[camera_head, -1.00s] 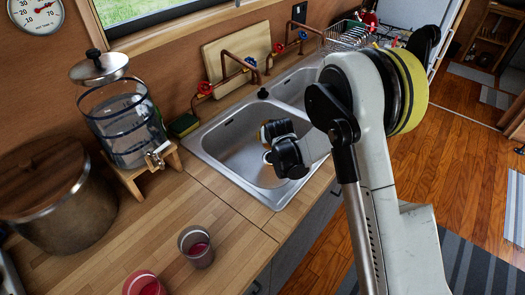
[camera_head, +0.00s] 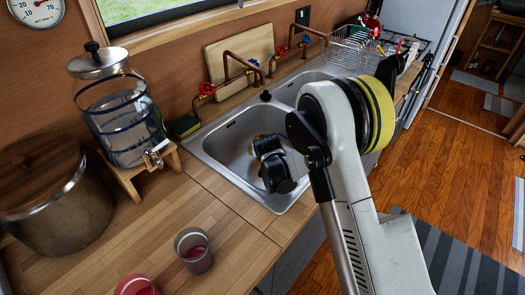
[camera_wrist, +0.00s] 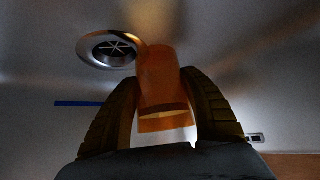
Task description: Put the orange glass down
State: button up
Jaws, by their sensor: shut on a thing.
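The orange glass (camera_wrist: 163,75) is between the two fingers of my gripper (camera_wrist: 162,88) in the wrist view, and the fingers are shut on it. It is over the metal sink floor, with the round drain (camera_wrist: 112,48) to its upper left. I cannot tell whether the glass touches the sink floor. In the head view my gripper (camera_head: 268,148) reaches down inside the near sink basin (camera_head: 222,143). The orange glass cannot be made out in that view.
Two glasses, one greyish (camera_head: 194,251) and one reddish (camera_head: 137,285), stand on the wooden counter (camera_head: 120,235). A water dispenser (camera_head: 122,115) and a large lidded pot (camera_head: 50,200) stand at the left. Copper taps (camera_head: 240,62) rise behind the sink. A wire rack (camera_head: 350,48) is beyond.

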jog(key=o, duration=1.4)
jog(key=shift+r, duration=0.1)
jog(key=shift+s+r+p, duration=0.1)
jog(key=shift+r+p, duration=0.2)
jog(key=shift+p, duration=0.1)
jog(key=s+d+r+p, duration=0.2)
jog(key=s+d+r, duration=0.4)
jog(key=s+r, duration=0.45)
jog(key=s+d+r+p, duration=0.1)
jog(key=s+d+r, duration=0.6)
jog(key=r, duration=0.6)
jog(key=s+d+r, duration=0.1)
jog(key=s+d, duration=0.2)
jog(key=s, duration=0.4)
jog(key=s+d+r+m+g, duration=0.1)
jog(key=s+d, duration=0.1)
jog(key=s, duration=0.5)
jog(key=s+d+r+g+h, duration=0.1)
jog(key=s+d, duration=0.2)
jog(key=s, duration=0.4)
jog(key=shift+s+d+r, duration=0.15)
jog(key=shift+d+r, duration=0.15)
jog(key=shift+r, duration=0.05)
